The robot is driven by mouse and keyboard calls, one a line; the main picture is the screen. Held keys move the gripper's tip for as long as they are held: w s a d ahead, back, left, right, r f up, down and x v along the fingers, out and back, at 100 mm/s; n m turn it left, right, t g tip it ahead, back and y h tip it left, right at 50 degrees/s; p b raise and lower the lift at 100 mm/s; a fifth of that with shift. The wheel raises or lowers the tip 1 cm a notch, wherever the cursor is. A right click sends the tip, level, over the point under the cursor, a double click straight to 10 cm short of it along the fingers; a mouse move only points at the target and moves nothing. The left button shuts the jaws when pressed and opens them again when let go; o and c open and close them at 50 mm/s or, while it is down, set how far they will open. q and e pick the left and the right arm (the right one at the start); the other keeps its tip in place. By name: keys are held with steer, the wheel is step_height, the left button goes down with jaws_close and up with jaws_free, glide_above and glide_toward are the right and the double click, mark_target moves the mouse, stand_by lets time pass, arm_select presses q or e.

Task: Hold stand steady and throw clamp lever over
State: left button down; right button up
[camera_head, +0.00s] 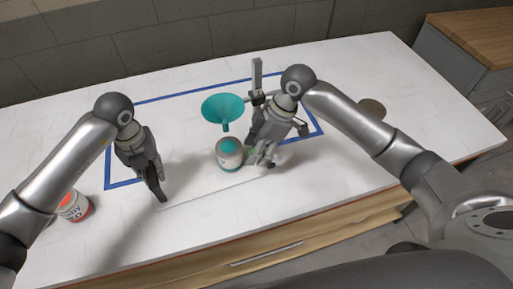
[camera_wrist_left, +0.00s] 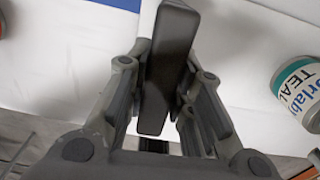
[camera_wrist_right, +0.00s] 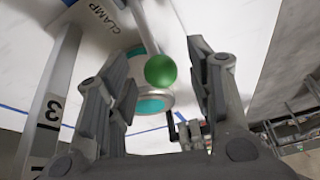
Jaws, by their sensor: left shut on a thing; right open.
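The stand's post (camera_head: 257,75) rises behind my right arm and carries a teal funnel (camera_head: 223,108) over a teal-labelled can (camera_head: 229,153). The right wrist view shows the post with number marks (camera_wrist_right: 50,108) and a CLAMP label (camera_wrist_right: 105,15). The clamp lever's green knob (camera_wrist_right: 160,70) lies between the spread fingers of my right gripper (camera_wrist_right: 165,75); I cannot tell whether they touch it. My right gripper (camera_head: 264,157) is beside the can in the head view. My left gripper (camera_head: 159,192) is shut on a dark grey block (camera_wrist_left: 170,65) near the front left, at the pale base plate's edge.
A red-orange can (camera_head: 75,207) stands at the table's left, near my left arm. A blue tape outline (camera_head: 125,184) marks the white table (camera_head: 400,75). A dull round disc (camera_head: 372,108) lies at the right, and a wood-topped cabinet (camera_head: 475,45) stands beyond. The table's back right is clear.

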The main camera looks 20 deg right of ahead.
steer(key=shift+a+f, duration=0.1)
steer(key=shift+f, duration=0.1)
jaws_close()
stand_by(0.3)
